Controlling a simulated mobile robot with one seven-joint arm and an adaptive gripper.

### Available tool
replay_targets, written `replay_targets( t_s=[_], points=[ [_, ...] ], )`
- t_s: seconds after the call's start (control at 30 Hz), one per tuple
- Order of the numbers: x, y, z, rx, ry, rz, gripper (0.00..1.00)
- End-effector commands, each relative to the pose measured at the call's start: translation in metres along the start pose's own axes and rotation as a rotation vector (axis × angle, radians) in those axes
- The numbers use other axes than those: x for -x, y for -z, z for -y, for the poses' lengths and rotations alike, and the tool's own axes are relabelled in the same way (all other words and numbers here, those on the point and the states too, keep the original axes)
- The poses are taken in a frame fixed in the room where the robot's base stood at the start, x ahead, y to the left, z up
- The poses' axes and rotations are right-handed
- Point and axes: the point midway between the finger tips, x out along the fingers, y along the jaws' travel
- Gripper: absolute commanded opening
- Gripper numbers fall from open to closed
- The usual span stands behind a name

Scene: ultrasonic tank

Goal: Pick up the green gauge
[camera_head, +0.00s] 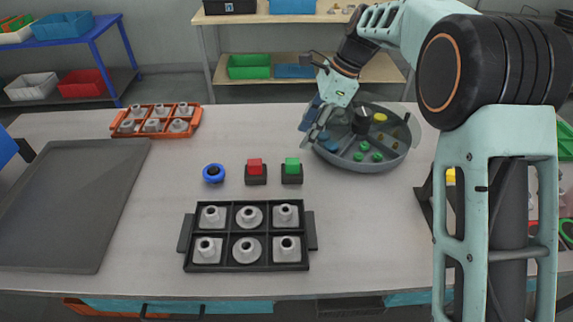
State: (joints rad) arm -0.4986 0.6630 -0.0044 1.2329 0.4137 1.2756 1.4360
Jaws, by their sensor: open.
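A green block (292,164), which fits the name green gauge, sits on a small black base (291,178) on the table, right of a red block (255,164) on a like base. My gripper (314,128) is open, above and to the right of the green block, at the left rim of a grey round divided tray (372,166). It is apart from the green block, and nothing shows between its fingers. Small green pieces (363,146) also lie in the round tray, with blue, yellow and dark ones.
A blue ring-shaped piece (213,173) stands left of the red block. A black six-cell tray (248,269) of grey parts is in front, and an orange one (112,130) is behind left. A dark flat mat (60,210) lies at left. My arm hides the right side.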

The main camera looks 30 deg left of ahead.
Motion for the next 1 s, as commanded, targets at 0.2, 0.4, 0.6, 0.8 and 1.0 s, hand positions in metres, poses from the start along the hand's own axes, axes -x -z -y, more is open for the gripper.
replay_targets(
  t_s=[0.2,0.4,0.6,0.8,1.0],
  points=[
    [-0.036,-0.001,-0.002,0.0,-0.004,0.001,0.42],
    [-0.05,0.001,-0.003,0.0,-0.002,0.001,0.42],
    [-0.078,0.007,-0.01,0.0,-0.003,0.0,0.42],
    [-0.097,0.006,-0.009,0.002,0.0,0.001,0.42],
    [-0.098,0.006,-0.008,0.002,0.001,0.001,0.42]
  ],
)
